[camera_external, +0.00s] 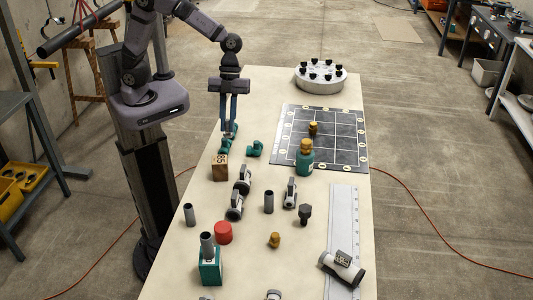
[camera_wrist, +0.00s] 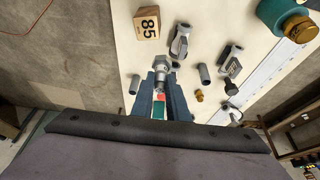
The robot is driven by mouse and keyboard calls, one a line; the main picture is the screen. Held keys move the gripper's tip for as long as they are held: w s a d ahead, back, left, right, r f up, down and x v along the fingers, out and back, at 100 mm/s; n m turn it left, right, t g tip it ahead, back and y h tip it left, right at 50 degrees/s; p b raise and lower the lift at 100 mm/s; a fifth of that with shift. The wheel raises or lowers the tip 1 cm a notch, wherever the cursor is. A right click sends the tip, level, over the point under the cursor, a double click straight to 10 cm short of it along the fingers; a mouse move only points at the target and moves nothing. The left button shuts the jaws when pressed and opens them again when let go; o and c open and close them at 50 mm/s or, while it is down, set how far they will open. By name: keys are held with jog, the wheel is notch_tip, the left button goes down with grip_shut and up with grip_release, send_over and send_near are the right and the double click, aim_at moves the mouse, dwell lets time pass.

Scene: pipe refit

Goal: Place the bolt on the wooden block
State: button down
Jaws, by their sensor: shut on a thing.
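My gripper (camera_external: 229,132) hangs over the far left part of the table, fingers pointing down, behind the wooden block. In the wrist view its fingers (camera_wrist: 160,88) are shut on a grey hex-headed piece (camera_wrist: 161,66) that looks like a bolt. In the external view this piece is hard to make out against the fingers and green fittings. The wooden block (camera_external: 220,168) stands on the table with a number on its side; it also shows at the top left of the wrist view (camera_wrist: 147,22), apart from the held piece. Its top is bare.
Green elbow fittings (camera_external: 254,149) lie behind the block. Grey valves (camera_external: 243,178), a dark hex-headed bolt (camera_external: 305,214), a grey pipe (camera_external: 269,202) and a red cap (camera_external: 223,232) stand in front.

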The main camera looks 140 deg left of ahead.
jog(key=shift+s+d+f+m+g+h, duration=0.15)
jog(key=shift+s+d+m+g, duration=0.35)
jog(key=shift+m, duration=1)
jog(key=shift+s+d+f+m+g+h, duration=0.1)
jog(key=shift+s+d+m+g+h, duration=0.3)
jog(key=shift+m, duration=1.1)
jog(key=shift+s+d+f+m+g+h, duration=0.1)
jog(key=shift+s+d+m+g, duration=0.5)
jog(key=shift+m, duration=0.9)
jog(key=p, duration=0.3)
send_over(219, 159)
jog(key=shift+f, duration=4.95)
jog(key=shift+f, duration=0.15)
jog(key=c, duration=1.7)
grip_release()
jog(key=shift+c, duration=0.2)
